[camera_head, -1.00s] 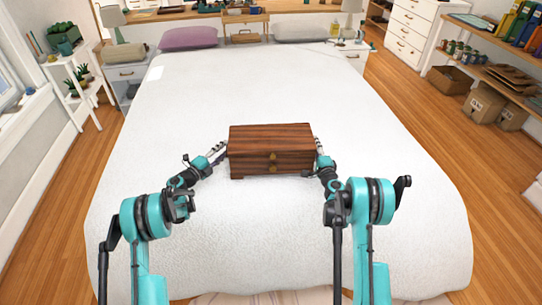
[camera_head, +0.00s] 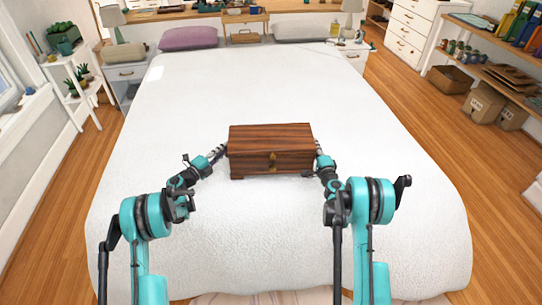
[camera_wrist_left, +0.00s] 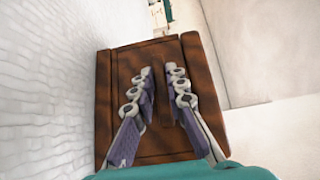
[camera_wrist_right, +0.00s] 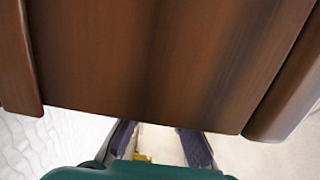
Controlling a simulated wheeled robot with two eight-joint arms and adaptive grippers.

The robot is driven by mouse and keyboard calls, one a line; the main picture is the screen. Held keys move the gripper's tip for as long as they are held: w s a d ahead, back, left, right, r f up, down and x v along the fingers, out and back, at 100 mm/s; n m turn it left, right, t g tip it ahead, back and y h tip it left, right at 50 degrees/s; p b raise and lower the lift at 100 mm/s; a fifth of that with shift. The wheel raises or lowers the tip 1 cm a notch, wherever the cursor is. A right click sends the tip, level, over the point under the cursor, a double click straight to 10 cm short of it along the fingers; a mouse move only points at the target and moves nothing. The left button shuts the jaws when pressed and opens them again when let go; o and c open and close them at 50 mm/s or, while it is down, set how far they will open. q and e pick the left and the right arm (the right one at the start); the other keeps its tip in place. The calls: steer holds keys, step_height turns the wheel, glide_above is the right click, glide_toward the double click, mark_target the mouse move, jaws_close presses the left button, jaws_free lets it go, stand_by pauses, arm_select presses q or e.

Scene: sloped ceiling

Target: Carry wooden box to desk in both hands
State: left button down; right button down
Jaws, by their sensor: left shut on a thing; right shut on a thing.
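In the right wrist view, the box (camera_wrist_right: 160,60) fills the upper part and hides the fingertips. Whether the box touches the bed cannot be told for sure.
The white bed (camera_head: 200,100) spreads all around the box, with pillows (camera_head: 188,37) at its far end. A nightstand (camera_head: 126,73) stands at the back left. Shelves with cardboard boxes (camera_head: 484,103) stand at the right. Wooden floor (camera_head: 440,150) is free beside the bed.

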step_height(320, 180, up, 4)
steer(key=p, duration=0.3)
steer(key=shift+r+p, duration=0.2)
steer(key=shift+p, duration=0.2)
steer(key=shift+d, duration=0.15)
stand_by(0.5)
